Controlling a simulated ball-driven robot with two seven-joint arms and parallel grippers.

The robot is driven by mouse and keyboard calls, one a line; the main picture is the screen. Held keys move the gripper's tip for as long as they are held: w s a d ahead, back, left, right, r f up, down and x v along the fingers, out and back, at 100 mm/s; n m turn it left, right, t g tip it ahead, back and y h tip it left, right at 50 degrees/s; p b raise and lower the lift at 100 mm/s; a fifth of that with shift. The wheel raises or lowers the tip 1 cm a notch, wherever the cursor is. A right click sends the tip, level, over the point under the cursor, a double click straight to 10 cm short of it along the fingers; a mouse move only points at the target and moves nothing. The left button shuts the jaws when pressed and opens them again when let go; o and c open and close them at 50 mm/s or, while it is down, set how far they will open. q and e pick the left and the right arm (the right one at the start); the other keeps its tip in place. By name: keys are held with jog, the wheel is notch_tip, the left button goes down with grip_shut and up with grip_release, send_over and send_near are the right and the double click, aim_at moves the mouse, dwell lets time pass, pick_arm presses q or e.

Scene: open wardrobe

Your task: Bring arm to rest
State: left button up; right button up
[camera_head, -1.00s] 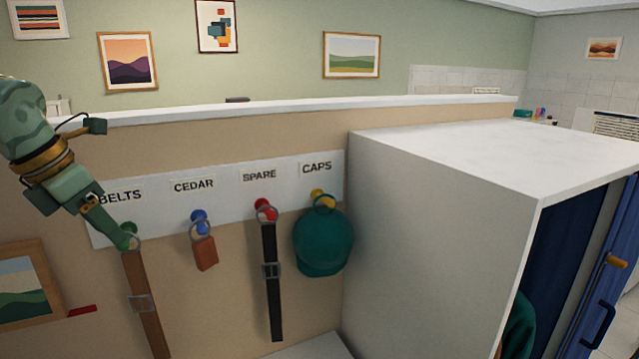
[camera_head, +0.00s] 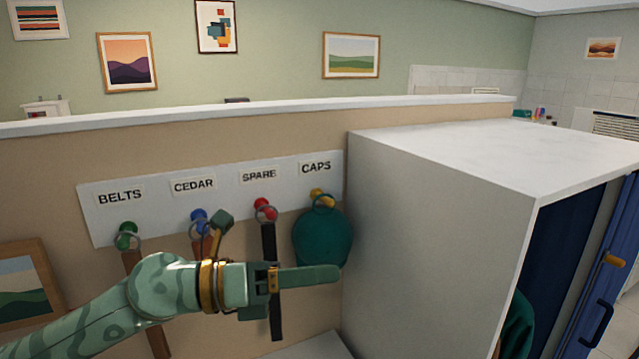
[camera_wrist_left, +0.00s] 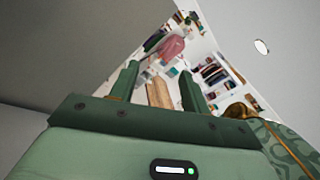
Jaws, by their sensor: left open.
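My left gripper (camera_head: 310,279) extends to the right in front of the peg board, level with the lower part of the hanging items. In the left wrist view its two fingers (camera_wrist_left: 158,88) stand apart with nothing between them. Behind the arm, a brown belt (camera_head: 133,262) hangs from the green peg (camera_head: 126,236) under BELTS. A black belt (camera_head: 269,240) hangs from the red peg (camera_head: 264,210) under SPARE, partly covered by the gripper. A teal cap (camera_head: 322,235) hangs under CAPS. The cedar block (camera_head: 203,246) under the blue peg is mostly hidden. My right gripper is out of view.
A framed picture (camera_head: 25,285) hangs at lower left. A low partition top (camera_head: 270,112) runs behind the board.

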pick_arm(q)
jog(key=w+a+f+n+t+y, duration=0.1)
jog(key=a+f+n+t+y, duration=0.65)
jog(key=n, duration=0.85)
jog(key=a+f+n+t+y, duration=0.5)
jog(key=a+n+t+y, duration=0.4)
jog(key=n, duration=0.7)
jog(key=s+a+f+n+g+y, duration=0.3)
jog(key=s+a+f+g, duration=0.3)
jog(key=s+f, duration=0.25)
jog(key=s+a+f+n+g+y, duration=0.3)
jog(key=s+a+f+g, duration=0.25)
jog(key=s+f, duration=0.3)
jog(key=s+d+f+g+h+b, duration=0.1)
jog(key=s+d+f+g+b, duration=0.2)
jog(key=f, duration=1.5)
jog(key=s+d+f+g+h+b, duration=0.15)
jog(key=f+b, duration=0.35)
jog(key=f, duration=1.4)
jog(key=s+f+n+g+h+b, duration=0.2)
jog(key=s+f+b, duration=0.4)
jog(key=s+f, duration=1.4)
jog(key=shift+s+a+f+n+b, duration=0.3)
jog(key=shift+a+f+n+b, duration=0.15)
jog(key=shift+n, duration=0.35)
